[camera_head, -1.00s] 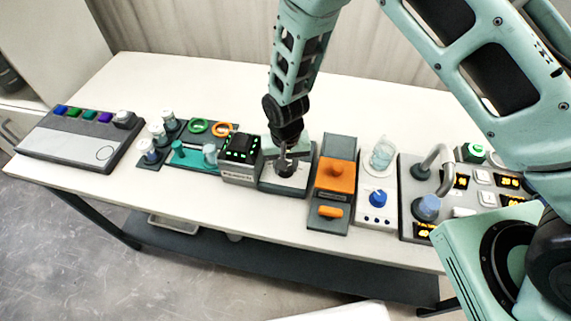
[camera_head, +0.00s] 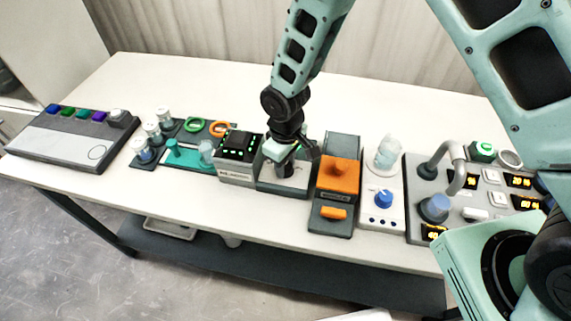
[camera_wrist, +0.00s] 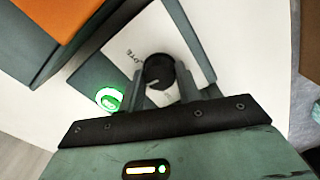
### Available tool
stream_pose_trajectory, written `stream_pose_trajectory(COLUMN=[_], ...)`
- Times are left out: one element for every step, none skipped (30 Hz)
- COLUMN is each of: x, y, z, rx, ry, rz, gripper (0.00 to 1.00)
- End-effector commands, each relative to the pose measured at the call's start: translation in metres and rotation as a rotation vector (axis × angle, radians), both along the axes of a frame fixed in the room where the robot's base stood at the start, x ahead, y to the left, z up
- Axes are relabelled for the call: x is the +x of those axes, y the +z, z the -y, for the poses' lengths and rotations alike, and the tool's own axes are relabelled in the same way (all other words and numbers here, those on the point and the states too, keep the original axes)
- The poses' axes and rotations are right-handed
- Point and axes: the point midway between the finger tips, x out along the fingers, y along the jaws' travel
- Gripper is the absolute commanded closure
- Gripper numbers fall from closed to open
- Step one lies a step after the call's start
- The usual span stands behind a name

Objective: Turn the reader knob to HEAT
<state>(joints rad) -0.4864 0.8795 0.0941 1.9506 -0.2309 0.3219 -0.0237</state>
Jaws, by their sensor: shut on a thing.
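The reader (camera_head: 297,185) is a low dark grey unit with a pale top plate, near the middle of the bench in the head view. Its round black knob (camera_wrist: 158,69) shows in the wrist view with a light pointer line, on a white plate (camera_wrist: 120,45). My gripper (camera_head: 285,166) is lowered over the reader and hides the knob in the head view. In the wrist view its two fingers stand on either side of the knob, shut on it. Lettering beside the knob is partly readable, ending in "OTE"; I cannot make out HEAT. A green-lit button (camera_wrist: 109,98) is beside the plate.
A dark box with green lights (camera_head: 239,145) stands close on the left. An orange-topped unit (camera_head: 339,176) stands close on the right. Further right are a blue-knob unit (camera_head: 383,198) and a panel with displays. The bench behind is clear.

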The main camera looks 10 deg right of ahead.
Motion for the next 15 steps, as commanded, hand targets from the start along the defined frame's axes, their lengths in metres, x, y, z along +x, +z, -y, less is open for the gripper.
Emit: stream_pose_trajectory(x=[0.0007, 0.0008, 0.0008, 0.0008, 0.0008, 0.0008, 0.0009, 0.0008, 0.0008, 0.0009, 0.0009, 0.0009, 0.0009, 0.0009, 0.0009], y=[0.0000, 0.0001, 0.0002, 0.0003, 0.0004, 0.0005, 0.0006, 0.0007, 0.0008, 0.0009, 0.0009, 0.0010, 0.0011, 0.0011, 0.0011], z=[0.0000, 0.0001, 0.0001, 0.0001, 0.0001, 0.0001, 0.0001, 0.0000, 0.0000, -0.0001, -0.0001, -0.0001, -0.0001, -0.0001, -0.0001], rx=[0.001, 0.001, 0.001, 0.001, 0.001, 0.001, 0.001, 0.001, 0.001, 0.001, 0.001, 0.001, 0.001, 0.001, 0.001], ry=[0.023, 0.038, 0.054, 0.066, 0.077, 0.088, 0.095, 0.102, 0.111, 0.116, 0.121, 0.125, 0.127, 0.129, 0.131], rz=[0.001, 0.002, 0.002, 0.002, 0.002, 0.002, 0.002, 0.002, 0.002, 0.002, 0.002, 0.002, 0.002, 0.002, 0.002], gripper=[0.89, 0.89, 0.89, 0.89, 0.89, 0.89, 0.89, 0.89, 0.89, 0.89, 0.89, 0.89, 0.89, 0.89, 0.89])
